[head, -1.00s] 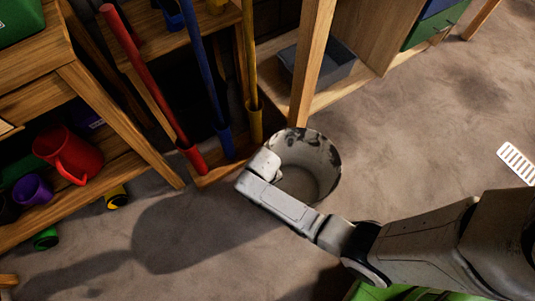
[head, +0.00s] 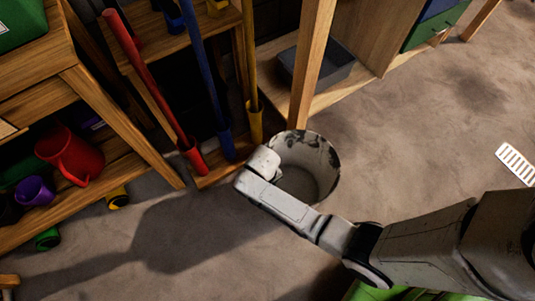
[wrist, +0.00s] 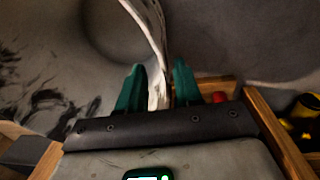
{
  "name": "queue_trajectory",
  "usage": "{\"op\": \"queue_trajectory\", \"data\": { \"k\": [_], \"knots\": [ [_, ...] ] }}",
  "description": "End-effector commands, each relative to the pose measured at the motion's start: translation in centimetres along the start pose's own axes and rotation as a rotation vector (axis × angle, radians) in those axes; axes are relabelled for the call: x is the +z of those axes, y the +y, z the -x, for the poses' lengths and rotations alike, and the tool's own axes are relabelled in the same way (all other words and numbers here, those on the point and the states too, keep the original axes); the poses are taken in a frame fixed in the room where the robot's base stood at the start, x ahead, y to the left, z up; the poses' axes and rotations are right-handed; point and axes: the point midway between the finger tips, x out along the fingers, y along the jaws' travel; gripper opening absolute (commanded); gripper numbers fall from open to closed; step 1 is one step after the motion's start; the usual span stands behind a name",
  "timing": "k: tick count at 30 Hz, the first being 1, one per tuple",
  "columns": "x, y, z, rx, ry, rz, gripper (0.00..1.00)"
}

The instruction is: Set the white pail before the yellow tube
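The white pail (head: 322,185), with dark smudges inside its rim, stands open-topped in the middle of the head view. The yellow tube (head: 255,122) is just left of and behind it, at the rack's right end, holding a yellow pole. My gripper (head: 264,165) is at the pail's left rim. In the wrist view the green fingers of my gripper (wrist: 158,84) straddle the pail's wall (wrist: 150,30) and look closed on it. The pail's underside is hidden, so I cannot tell whether it touches the floor.
A blue tube (head: 227,145) and a red tube (head: 194,160) stand left of the yellow one. A wooden post (head: 312,60) rises just behind the pail. A shelf with a red jug (head: 72,158) is at left. The floor at right is clear, with a white grate (head: 516,163).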

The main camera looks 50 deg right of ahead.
Motion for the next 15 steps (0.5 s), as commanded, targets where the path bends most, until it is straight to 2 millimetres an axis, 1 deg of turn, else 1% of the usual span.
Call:
{"op": "queue_trajectory", "data": {
  "k": [1, 6, 10, 15],
  "knots": [
    [0.0, 0.0, 1.6, -0.001, 0.003, 0.000, 0.34],
    [0.0, 0.0, 5.2, -0.001, 0.002, 0.000, 0.34],
    [0.0, 0.0, 7.4, -0.001, 0.002, 0.000, 0.34],
    [0.0, 0.0, 9.2, 0.000, 0.001, 0.000, 0.34]
  ]
}}
